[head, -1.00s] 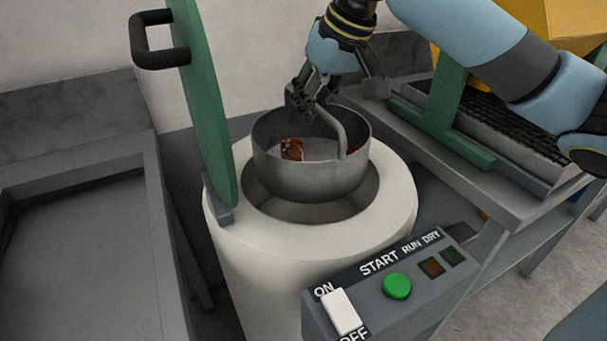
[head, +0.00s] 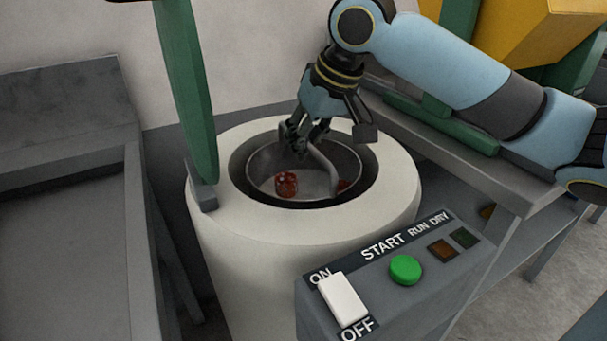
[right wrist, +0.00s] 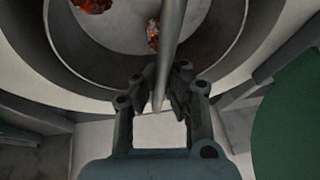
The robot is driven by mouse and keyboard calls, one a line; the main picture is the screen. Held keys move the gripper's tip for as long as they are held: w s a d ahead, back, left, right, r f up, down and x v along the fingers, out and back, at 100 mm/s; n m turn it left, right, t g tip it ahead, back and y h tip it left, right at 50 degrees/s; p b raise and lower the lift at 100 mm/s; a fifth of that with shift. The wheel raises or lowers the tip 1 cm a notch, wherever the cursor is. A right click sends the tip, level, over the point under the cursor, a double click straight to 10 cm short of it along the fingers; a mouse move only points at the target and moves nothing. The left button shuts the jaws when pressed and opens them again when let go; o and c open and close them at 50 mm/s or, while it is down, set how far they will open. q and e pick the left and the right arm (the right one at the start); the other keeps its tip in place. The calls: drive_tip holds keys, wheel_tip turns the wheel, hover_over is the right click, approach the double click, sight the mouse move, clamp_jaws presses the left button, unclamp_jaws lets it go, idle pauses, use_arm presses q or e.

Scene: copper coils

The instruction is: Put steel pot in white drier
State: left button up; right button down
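The steel pot (head: 262,160) sits down inside the round opening of the white drier (head: 235,235), its rim near the level of the drier's top. Its bent handle (head: 325,172) rises over it, and red-brown copper pieces (head: 286,184) lie inside. My right gripper (head: 300,143) is at the top of the handle. In the right wrist view the gripper (right wrist: 160,85) has its fingers close on both sides of the handle (right wrist: 172,40), and the pot's interior (right wrist: 122,22) shows beyond. The fingers look closed on the handle. My left gripper is not in view.
The drier's green lid (head: 190,90) stands open at the left. A control box (head: 375,320) with a white switch (head: 343,300) and green button (head: 405,270) is in front. A grey tray table (head: 60,240) is left; a grey bench (head: 500,185) is right.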

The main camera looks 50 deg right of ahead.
wheel_tip(320, 180, down, 5)
drive_tip(key=shift+f+b, duration=0.2)
drive_tip(key=shift+b, duration=0.55)
drive_tip(key=shift+r, duration=0.15)
drive_tip(key=c, duration=2)
unclamp_jaws()
drive_tip(key=shift+f, duration=0.2)
drive_tip(key=o, duration=0.5)
drive_tip(key=shift+r, duration=0.1)
drive_tip(key=shift+s+r, duration=0.1)
drive_tip(key=shift+r, duration=0.3)
drive_tip(key=p+v, duration=0.5)
drive_tip(key=v, duration=0.6)
drive_tip(key=shift+s+r+p, duration=0.1)
drive_tip(key=shift+r+p, duration=0.05)
drive_tip(key=shift+p, duration=0.15)
